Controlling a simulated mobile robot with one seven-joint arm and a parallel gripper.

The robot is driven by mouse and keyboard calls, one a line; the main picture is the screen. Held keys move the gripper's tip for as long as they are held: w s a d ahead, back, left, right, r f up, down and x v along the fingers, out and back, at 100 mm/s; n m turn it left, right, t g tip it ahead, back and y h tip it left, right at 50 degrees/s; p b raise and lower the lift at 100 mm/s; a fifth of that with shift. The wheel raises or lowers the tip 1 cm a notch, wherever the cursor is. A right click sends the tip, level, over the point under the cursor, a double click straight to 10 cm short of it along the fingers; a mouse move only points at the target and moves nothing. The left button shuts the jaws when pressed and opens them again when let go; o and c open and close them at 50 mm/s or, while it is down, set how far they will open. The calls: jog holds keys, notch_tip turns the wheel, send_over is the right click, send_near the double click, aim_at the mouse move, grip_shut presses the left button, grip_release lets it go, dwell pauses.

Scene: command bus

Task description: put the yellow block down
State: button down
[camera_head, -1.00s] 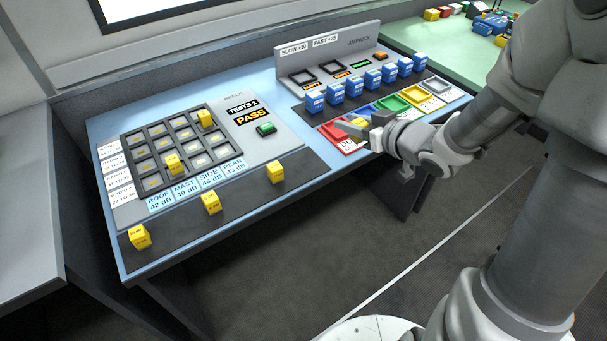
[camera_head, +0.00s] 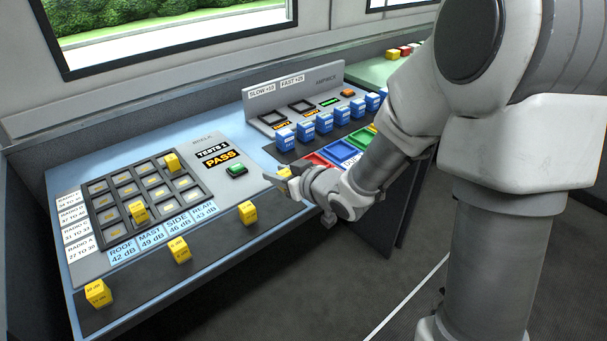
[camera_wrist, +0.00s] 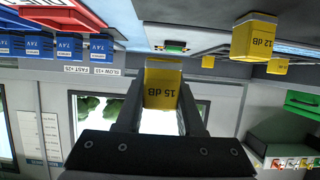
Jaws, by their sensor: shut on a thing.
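My gripper (camera_head: 281,181) is shut on a yellow block (camera_head: 284,172), mostly hidden by the fingers in the head view. In the wrist view the block (camera_wrist: 162,85) sits between the two fingers, marked "15 dB". It is held above the desk's front side, between the left panel and the red tray. Loose yellow blocks stand on the dark front strip (camera_head: 213,240): a left one (camera_head: 98,292), a middle one (camera_head: 179,249) and a right one (camera_head: 247,212). Two more yellow blocks, an upper (camera_head: 171,162) and a lower (camera_head: 139,212), sit in the grid (camera_head: 120,180).
A row of blue blocks (camera_head: 324,122) stands right of my gripper, with a red tray (camera_head: 318,160) and other coloured trays in front. A green button (camera_head: 237,170) is beside the grid. The dark strip is bare between its blocks. A backboard (camera_head: 295,90) rises behind.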

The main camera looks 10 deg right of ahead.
aim_at(272, 199)
jog(key=shift+w+a+f+b, duration=0.15)
jog(key=shift+a+f, duration=0.3)
jog(key=shift+a, duration=0.1)
jog(key=shift+w+a+f+b, duration=0.1)
jog(key=shift+a+f+b, duration=0.05)
jog(key=shift+a+f, duration=0.3)
notch_tip(272, 199, down, 2)
jog(key=shift+w+a+f+b, duration=0.1)
jog(key=shift+f+b, duration=0.1)
jog(key=shift+b, duration=0.35)
jog(key=shift+f, duration=0.35)
jog(key=shift+f+b, duration=0.25)
jog(key=shift+b, duration=0.1)
jog(key=c, duration=0.5)
grip_release()
jog(key=shift+r, duration=0.1)
